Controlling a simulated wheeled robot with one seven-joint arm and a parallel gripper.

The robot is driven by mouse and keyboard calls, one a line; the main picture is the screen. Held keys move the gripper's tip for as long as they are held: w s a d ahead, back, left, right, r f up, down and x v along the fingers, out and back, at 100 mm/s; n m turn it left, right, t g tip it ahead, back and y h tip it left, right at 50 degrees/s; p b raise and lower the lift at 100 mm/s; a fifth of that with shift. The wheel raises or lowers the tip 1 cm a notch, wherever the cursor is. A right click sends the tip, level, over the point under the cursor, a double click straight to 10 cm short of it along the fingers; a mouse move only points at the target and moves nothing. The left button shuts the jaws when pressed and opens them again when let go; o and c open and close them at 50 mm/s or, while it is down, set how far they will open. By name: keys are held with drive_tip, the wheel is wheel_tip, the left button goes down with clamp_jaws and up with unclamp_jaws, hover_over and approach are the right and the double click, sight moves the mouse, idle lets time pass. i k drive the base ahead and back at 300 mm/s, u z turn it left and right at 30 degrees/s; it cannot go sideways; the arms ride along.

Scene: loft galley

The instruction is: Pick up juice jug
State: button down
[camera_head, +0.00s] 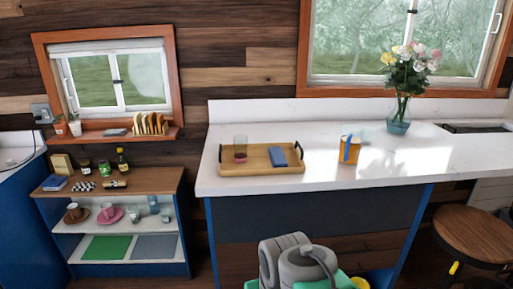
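Grey, rounded links of my arm show at the bottom centre, below the counter's front edge. My gripper cannot be made out in this view.
A wooden tray (232,168) holds a glass (240,148) and a blue item (278,156). A flower vase (398,116) stands behind the jug to the right. A round stool (478,236) stands at the right; a stocked shelf unit (150,181) at the left. The counter right of the jug is mostly clear.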

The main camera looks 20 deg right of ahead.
sight(352, 134)
drive_tip(key=u, duration=3)
drive_tip(key=k, duration=2)
drive_tip(key=z, duration=0.15)
